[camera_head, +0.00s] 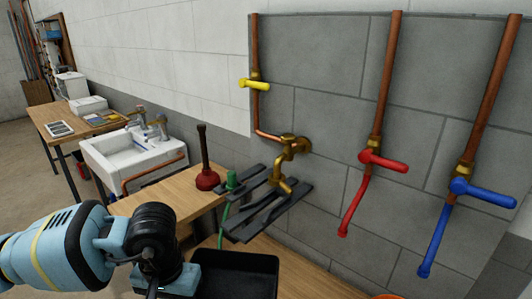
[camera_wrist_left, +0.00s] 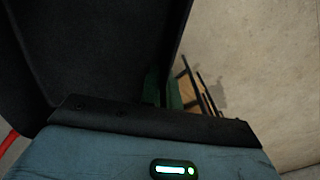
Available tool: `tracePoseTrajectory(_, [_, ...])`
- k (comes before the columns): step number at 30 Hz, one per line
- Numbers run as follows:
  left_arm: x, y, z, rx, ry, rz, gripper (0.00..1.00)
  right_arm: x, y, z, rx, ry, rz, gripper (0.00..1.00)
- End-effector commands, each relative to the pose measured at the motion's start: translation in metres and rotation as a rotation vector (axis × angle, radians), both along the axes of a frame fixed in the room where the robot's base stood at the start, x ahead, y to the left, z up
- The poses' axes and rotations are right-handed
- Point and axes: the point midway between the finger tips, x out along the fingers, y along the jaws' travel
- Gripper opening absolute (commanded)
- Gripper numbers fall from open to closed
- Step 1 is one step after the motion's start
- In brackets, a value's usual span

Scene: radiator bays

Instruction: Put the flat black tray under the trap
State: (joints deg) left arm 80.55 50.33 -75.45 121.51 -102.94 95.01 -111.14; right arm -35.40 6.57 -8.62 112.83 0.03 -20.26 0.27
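The flat black tray (camera_head: 262,264) is at the bottom centre of the head view, its near part cut off by the frame. My left gripper (camera_head: 187,280) is at its left side and appears shut on its rim. In the left wrist view the dark tray (camera_wrist_left: 95,50) fills the upper left, with the gripper fingers (camera_wrist_left: 163,92) at its edge. A bent brass fitting, seemingly the trap (camera_head: 283,183), hangs from the grey wall above dark slats, behind and above the tray. My right gripper is not in view.
Dark slats (camera_head: 262,212) stick out below the brass fitting, beside a green hose (camera_head: 222,228). A red plunger (camera_head: 207,178) stands on a wooden bench left of them. Red (camera_head: 357,204) and blue (camera_head: 434,240) pipes hang at the right. An orange object (camera_head: 386,297) shows at the bottom edge.

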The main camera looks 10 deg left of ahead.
Motion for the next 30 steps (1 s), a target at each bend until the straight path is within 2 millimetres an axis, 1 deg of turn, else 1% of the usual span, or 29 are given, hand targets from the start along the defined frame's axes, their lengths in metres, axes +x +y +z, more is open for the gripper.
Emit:
tracePoseTrajectory(2, [-0.001,-0.001,-0.008,-0.003,0.004,-0.002,0.0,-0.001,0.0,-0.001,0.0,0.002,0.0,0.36])
tracePoseTrajectory(5, [-0.003,-0.003,-0.024,-0.007,0.005,-0.006,0.0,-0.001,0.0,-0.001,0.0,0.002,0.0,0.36])
tracePoseTrajectory(12, [-0.016,-0.005,-0.086,-0.016,0.005,-0.01,0.0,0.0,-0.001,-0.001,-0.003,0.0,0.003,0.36])
tracePoseTrajectory(15, [-0.023,-0.004,-0.109,-0.014,0.004,-0.007,0.0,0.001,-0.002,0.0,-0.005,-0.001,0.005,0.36])
tracePoseTrajectory(18, [-0.031,-0.003,-0.128,-0.01,0.004,-0.005,0.0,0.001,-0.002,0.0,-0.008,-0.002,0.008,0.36])
tracePoseTrajectory(21, [-0.036,-0.002,-0.14,-0.005,0.002,-0.001,0.0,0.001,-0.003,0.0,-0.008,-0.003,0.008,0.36])
tracePoseTrajectory(24, [-0.039,0.0,-0.147,-0.002,0.001,0.0,0.0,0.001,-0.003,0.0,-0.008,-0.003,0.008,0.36])
tracePoseTrajectory(30, [-0.04,0.0,-0.149,0.0,-0.001,0.001,0.0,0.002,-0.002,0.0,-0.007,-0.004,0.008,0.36])
